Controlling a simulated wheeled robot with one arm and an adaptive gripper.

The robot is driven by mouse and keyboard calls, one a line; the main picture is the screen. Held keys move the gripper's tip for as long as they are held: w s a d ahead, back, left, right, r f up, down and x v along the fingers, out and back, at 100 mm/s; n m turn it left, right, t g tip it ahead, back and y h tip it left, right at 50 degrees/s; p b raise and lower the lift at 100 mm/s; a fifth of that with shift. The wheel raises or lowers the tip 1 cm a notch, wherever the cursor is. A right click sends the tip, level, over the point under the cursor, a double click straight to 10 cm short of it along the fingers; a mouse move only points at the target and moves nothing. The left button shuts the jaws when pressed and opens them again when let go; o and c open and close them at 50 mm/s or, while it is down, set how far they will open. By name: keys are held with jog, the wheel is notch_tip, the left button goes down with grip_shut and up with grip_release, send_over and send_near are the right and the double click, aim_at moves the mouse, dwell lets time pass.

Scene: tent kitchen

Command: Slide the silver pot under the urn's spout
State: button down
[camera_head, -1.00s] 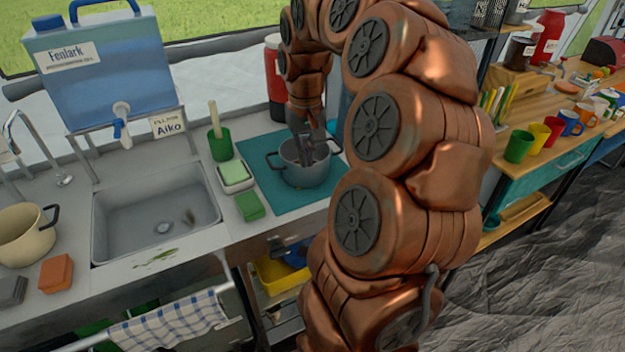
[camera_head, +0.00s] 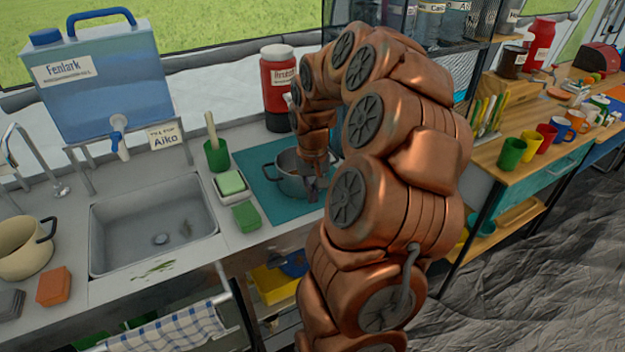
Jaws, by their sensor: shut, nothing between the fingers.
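The silver pot (camera_head: 290,183) stands upright on the teal mat (camera_head: 262,186), right of the sink. One dark side handle shows on its left; its right side is partly hidden by my arm. My gripper (camera_head: 313,196) is at the right front side of the pot, pointing down, shut and empty. I cannot tell whether it touches the pot. The blue urn (camera_head: 106,84) labelled Fenlark stands on a stand behind the sink. Its spout (camera_head: 119,137) hangs over the back of the sink (camera_head: 155,225), left of the pot.
Between pot and sink stand a green cup with a brush (camera_head: 216,155), a soap dish (camera_head: 229,188) and a green sponge (camera_head: 246,217). A cream pot (camera_head: 25,247) stands left of the sink. A red jar (camera_head: 278,88) is behind the mat.

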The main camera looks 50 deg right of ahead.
jog(key=shift+f, duration=0.5)
jog(key=shift+w+d+p, duration=0.4)
jog(key=shift+w+d, duration=0.15)
jog(key=shift+w, duration=0.25)
jog(key=shift+w+d+p, duration=0.4)
jog(key=shift+w+d, duration=0.1)
jog(key=shift+w, duration=0.3)
jog(key=w+d, duration=0.2)
jog(key=w, duration=0.1)
jog(key=w+d, duration=0.1)
jog(key=w, duration=0.1)
jog(key=w+d, duration=0.2)
jog(key=w, duration=0.1)
jog(key=shift+w+d+b, duration=0.3)
jog(key=shift+b, duration=0.1)
jog(key=shift+w+d+p, duration=0.1)
jog(key=shift+w+d, duration=0.45)
jog(key=shift+w, duration=0.25)
jog(key=shift+w+d+p, duration=0.1)
jog(key=shift+w+d, duration=0.4)
jog(key=shift+w, duration=0.25)
jog(key=shift+w+d+p, duration=0.1)
jog(key=shift+w+d, duration=0.45)
jog(key=shift+w, duration=0.25)
jog(key=shift+w+d, duration=0.25)
jog(key=shift+w, duration=0.25)
jog(key=shift+w+d, duration=0.25)
jog(key=shift+w, duration=0.2)
jog(key=shift+s, duration=0.1)
